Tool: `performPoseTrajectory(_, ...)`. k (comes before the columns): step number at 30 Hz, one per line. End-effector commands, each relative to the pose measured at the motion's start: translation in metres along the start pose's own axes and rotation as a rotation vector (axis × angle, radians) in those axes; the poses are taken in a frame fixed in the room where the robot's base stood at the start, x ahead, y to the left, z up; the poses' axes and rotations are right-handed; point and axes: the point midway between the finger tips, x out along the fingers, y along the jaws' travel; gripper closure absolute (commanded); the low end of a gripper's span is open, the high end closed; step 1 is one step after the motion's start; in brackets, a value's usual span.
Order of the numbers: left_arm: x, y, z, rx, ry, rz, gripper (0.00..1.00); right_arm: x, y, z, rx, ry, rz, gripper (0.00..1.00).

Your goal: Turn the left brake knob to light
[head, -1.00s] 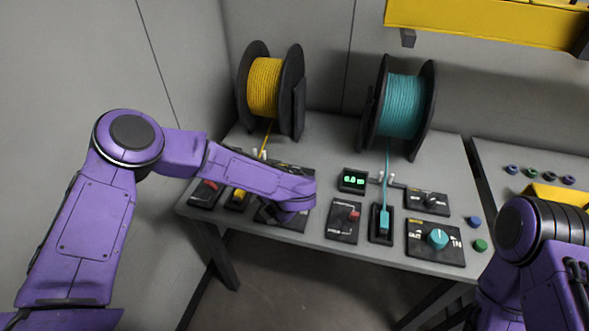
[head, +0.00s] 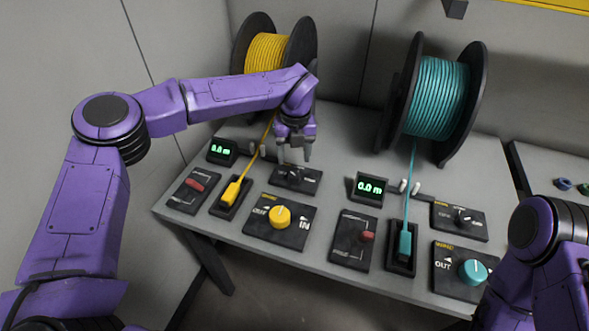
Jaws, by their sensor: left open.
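The left brake knob (head: 294,175) is a small dark knob on a black panel behind the yellow knob's panel. My left gripper (head: 294,156) is open and points down just above and behind this knob. Its fingers partly overlap the panel's back edge. I cannot tell whether they touch the knob. The knob's pointer and lettering are too small to read. My right arm shows at the lower right, but its gripper is out of view.
The yellow IN/OUT knob (head: 280,217) sits in front. A yellow cable end (head: 232,192), a red lever (head: 195,184) and a 0.0 m display (head: 221,150) are to the left. The yellow spool (head: 268,52) and teal spool (head: 437,97) stand behind. A second brake knob (head: 463,216) is at right.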

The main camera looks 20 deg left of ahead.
Motion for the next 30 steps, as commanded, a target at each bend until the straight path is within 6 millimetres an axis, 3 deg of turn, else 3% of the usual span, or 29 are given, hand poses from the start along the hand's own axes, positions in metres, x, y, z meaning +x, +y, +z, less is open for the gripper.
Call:
performPoseTrajectory(3,0.027,-0.002,-0.002,0.005,0.004,0.003,0.39,-0.007,0.001,-0.003,0.000,0.000,0.000,0.57)
performPoseTrajectory(9,0.060,-0.001,-0.001,0.004,0.000,0.002,0.39,-0.012,0.001,-0.005,0.000,0.001,0.000,0.57)
performPoseTrajectory(19,0.070,0.001,0.000,0.002,-0.002,0.001,0.39,-0.012,0.001,-0.005,0.000,0.001,0.000,0.57)
performPoseTrajectory(20,0.070,0.001,0.000,0.002,-0.002,0.001,0.43,-0.012,0.001,-0.005,0.000,0.001,0.000,0.57)
performPoseTrajectory(24,0.070,0.001,0.000,0.002,-0.002,0.002,0.88,-0.012,0.001,-0.005,0.000,0.001,0.000,0.57)
performPoseTrajectory(25,0.070,0.001,0.000,0.002,-0.002,0.002,0.96,-0.012,0.001,-0.005,0.000,0.001,0.000,0.57)
performPoseTrajectory(30,0.069,0.001,0.000,0.005,-0.002,0.001,0.95,-0.012,0.001,-0.005,0.000,0.001,0.000,0.57)
